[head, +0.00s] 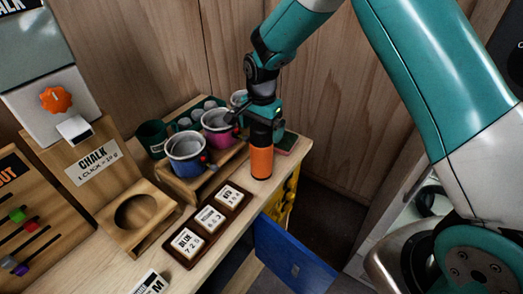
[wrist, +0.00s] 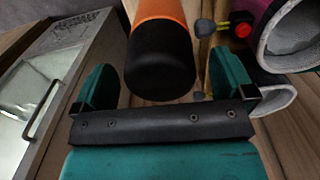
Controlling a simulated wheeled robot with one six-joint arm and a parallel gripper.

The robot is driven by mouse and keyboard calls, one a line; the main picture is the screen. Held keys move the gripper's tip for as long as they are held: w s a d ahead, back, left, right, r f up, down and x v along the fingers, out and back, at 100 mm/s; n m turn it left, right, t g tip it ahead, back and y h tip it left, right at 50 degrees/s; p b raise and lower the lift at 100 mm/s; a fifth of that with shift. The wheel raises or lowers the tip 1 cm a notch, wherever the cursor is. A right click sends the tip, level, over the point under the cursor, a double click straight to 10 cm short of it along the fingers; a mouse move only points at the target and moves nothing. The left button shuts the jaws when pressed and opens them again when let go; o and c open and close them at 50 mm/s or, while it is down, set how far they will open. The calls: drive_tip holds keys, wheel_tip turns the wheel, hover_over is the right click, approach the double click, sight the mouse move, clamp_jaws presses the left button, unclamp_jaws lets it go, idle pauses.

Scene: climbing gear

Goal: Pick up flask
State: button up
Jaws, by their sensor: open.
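The flask is an orange cylinder (head: 261,163) with a black top, upright near the far right end of the wooden counter. In the wrist view its black end (wrist: 160,62) and part of the orange body lie between my two teal fingers, with a visible gap on each side. My gripper (head: 262,112) is open and empty, pointing down at the flask's top from above. It also shows in the wrist view (wrist: 165,85). The exact height of the fingertips along the black top is hard to tell.
A blue mug (head: 187,154) and a pink mug (head: 218,127) stand on a wooden rack left of the flask, close to my gripper. A dark tray (head: 190,262) with label tiles lies in front. A blue panel (head: 290,258) juts out below the counter edge.

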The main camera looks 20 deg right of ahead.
drive_tip(key=shift+f, duration=0.95)
drive_tip(key=shift+c, duration=0.2)
drive_tip(key=c, duration=1.5)
drive_tip(key=shift+r, duration=0.15)
